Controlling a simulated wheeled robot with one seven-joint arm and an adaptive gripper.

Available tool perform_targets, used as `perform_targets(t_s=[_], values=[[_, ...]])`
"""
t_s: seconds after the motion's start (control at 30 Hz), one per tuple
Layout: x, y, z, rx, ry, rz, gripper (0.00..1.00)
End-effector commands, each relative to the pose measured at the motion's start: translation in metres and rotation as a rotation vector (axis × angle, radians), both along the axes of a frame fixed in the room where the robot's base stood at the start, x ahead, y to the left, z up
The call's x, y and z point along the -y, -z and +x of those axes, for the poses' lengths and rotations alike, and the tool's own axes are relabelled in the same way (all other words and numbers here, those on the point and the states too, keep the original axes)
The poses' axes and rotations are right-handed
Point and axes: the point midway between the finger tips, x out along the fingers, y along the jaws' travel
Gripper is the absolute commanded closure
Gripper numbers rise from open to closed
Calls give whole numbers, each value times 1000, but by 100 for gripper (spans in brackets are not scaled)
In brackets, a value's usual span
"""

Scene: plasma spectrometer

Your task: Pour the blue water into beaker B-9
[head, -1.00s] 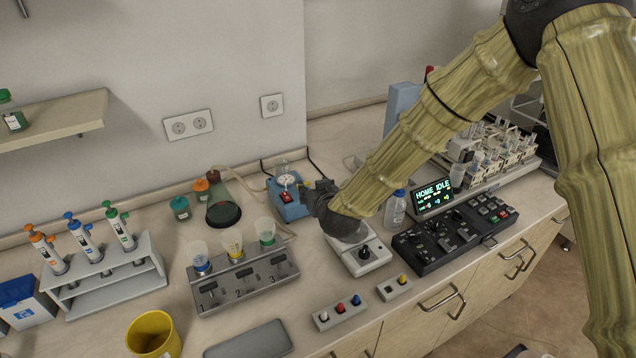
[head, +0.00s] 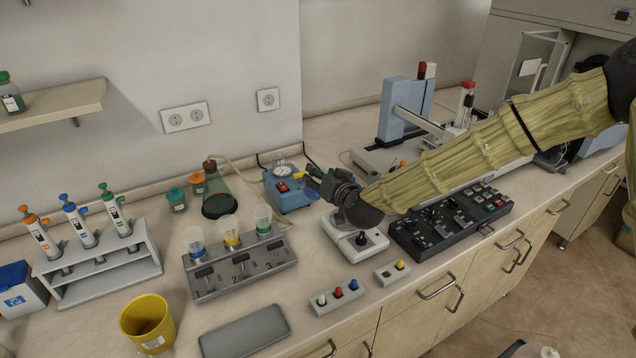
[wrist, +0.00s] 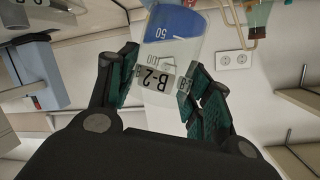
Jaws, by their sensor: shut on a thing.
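My gripper (wrist: 160,88) is shut on a clear beaker (wrist: 154,58) labelled B-2, with blue liquid (wrist: 176,22) in it. The wrist picture is upside down, so the liquid lies at the beaker's lower end. In the head view my gripper (head: 322,182) is above the bench, by the small blue device; a small blue patch (head: 312,194) beside its fingers looks like the held beaker's liquid. I cannot make out a B-9 label in either view.
A grey rack (head: 240,272) holds blue, yellow and green cups. A green flask (head: 219,190), blue device (head: 291,186), white stirrer (head: 352,246) and black control panel (head: 452,224) stand nearby. A yellow bin (head: 146,322) is at the front left; a blue-grey instrument (head: 402,108) is behind right.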

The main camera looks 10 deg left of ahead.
Motion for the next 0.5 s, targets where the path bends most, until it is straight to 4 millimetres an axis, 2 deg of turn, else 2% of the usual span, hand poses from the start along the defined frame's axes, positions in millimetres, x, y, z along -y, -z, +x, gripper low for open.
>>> perform_targets(t_s=[0.03, 0.5], values=[[3, 5, 2, -7, 3, 29, 76], [15, 11, 7, -40, 1, 203, 76]])
